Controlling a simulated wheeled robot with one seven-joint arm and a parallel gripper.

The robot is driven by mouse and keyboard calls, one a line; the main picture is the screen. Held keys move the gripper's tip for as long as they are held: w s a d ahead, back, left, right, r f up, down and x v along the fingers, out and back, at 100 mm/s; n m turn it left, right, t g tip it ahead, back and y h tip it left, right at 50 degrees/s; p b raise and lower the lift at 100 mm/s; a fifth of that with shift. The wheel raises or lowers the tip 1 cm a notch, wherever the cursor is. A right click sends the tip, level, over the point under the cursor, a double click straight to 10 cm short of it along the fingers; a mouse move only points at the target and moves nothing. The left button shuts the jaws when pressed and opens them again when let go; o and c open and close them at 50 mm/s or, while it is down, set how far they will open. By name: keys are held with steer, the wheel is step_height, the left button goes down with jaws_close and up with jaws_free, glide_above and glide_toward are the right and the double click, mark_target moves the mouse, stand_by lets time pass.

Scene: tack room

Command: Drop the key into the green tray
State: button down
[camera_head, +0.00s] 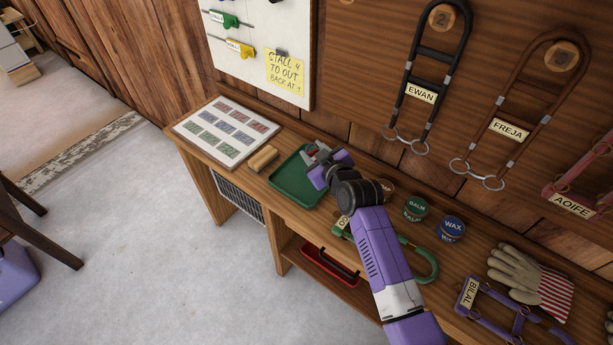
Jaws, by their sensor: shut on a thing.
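The green tray (291,187) lies on the wooden bench against the wall, left of my arm. My gripper (314,155) is over the tray's back right part, with its fingers toward the back edge. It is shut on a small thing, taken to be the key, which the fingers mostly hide. I cannot make out its shape or how it hangs. I cannot tell the exact height of the fingers above the tray. The visible tray floor looks empty.
A wooden block (263,158) and a card board (227,131) lie left of the tray. Balm (415,207) and wax (451,229) tins, a green halter (427,263) and gloves (520,274) are to the right. Bridles (420,95) hang on the wall behind.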

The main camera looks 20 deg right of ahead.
steer(key=c, duration=0.9)
jaws_free()
steer(key=shift+o, duration=0.2)
steer(key=v, duration=0.7)
steer(key=shift+s+r, duration=0.15)
steer(key=shift+s, duration=0.25)
